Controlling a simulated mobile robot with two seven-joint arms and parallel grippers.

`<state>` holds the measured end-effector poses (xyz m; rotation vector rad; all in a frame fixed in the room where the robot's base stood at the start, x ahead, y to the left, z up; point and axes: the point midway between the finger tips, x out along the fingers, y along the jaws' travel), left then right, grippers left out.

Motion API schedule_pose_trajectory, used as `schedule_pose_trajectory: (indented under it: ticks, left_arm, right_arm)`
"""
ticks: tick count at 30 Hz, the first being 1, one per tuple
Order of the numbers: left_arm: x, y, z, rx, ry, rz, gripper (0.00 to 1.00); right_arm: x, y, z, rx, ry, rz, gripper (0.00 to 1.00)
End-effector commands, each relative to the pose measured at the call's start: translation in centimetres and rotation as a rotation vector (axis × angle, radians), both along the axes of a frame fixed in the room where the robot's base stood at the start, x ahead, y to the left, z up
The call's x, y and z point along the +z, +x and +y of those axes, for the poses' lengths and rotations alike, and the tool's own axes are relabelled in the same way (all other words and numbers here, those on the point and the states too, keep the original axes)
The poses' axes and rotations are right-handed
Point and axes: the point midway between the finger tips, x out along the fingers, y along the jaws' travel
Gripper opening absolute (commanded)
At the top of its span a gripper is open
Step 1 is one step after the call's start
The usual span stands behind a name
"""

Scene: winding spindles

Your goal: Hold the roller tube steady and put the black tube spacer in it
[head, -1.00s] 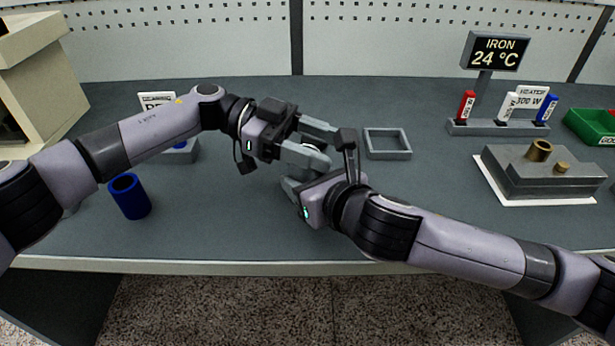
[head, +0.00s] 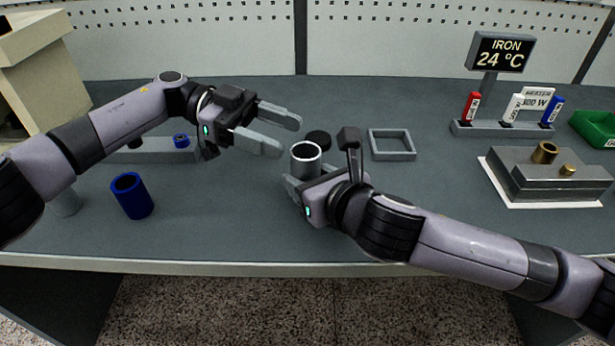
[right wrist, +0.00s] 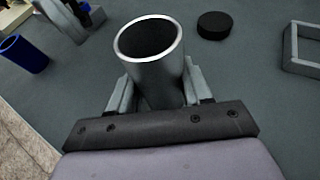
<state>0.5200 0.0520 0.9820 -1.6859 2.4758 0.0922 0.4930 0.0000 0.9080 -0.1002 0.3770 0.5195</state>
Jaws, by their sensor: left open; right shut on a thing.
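The roller tube (head: 306,163) is a grey metal cylinder, upright with its open mouth up. My right gripper (head: 303,185) is shut on it, one finger on each side; this also shows in the right wrist view, where the tube (right wrist: 158,72) stands between the fingers. The tube's inside is dark and its bottom cannot be seen. The black tube spacer (head: 319,138), a short black disc, lies on the table just behind the tube, apart from it; it also shows in the right wrist view (right wrist: 214,25). My left gripper (head: 288,137) is open and empty, left of the spacer.
A square grey frame (head: 411,151) lies right of the spacer. A blue tube (head: 131,196) stands at left, near a grey holder (head: 140,156) with a small blue ring (head: 181,141). A metal block (head: 545,178) and the iron display (head: 500,52) stand at right.

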Motion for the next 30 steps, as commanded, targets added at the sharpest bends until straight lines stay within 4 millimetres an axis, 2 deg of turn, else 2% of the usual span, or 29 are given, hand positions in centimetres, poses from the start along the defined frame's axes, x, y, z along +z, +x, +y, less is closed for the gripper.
schedule_pose_trajectory:
  ticks: [10,11,12,13,23,30]
  left_arm:
    - [0.4,0.1,0.2,-0.002,-0.005,-0.001,0.63]
    - [0.4,0.1,0.2,-0.002,-0.006,-0.001,0.63]
    - [0.4,0.1,0.2,-0.002,-0.006,-0.001,0.63]
    - [0.4,0.1,0.2,-0.002,-0.006,-0.001,0.63]
    - [0.4,0.1,0.1,-0.002,-0.006,-0.001,0.63]
    - [0.4,0.1,0.1,-0.002,-0.006,-0.001,0.63]
  right_arm:
    - [-0.6,0.0,-0.3,-0.007,-0.011,0.012,0.11]
    - [-0.6,0.0,-0.3,-0.007,-0.011,0.012,0.59]
    - [-0.6,0.0,-0.3,-0.006,-0.011,0.012,0.72]
    - [-0.6,0.0,-0.2,-0.006,-0.011,0.011,0.79]
    - [-0.3,-0.1,-0.2,-0.003,-0.007,0.007,0.79]
    - [0.6,-1.9,-1.2,-0.002,-0.007,0.005,0.79]
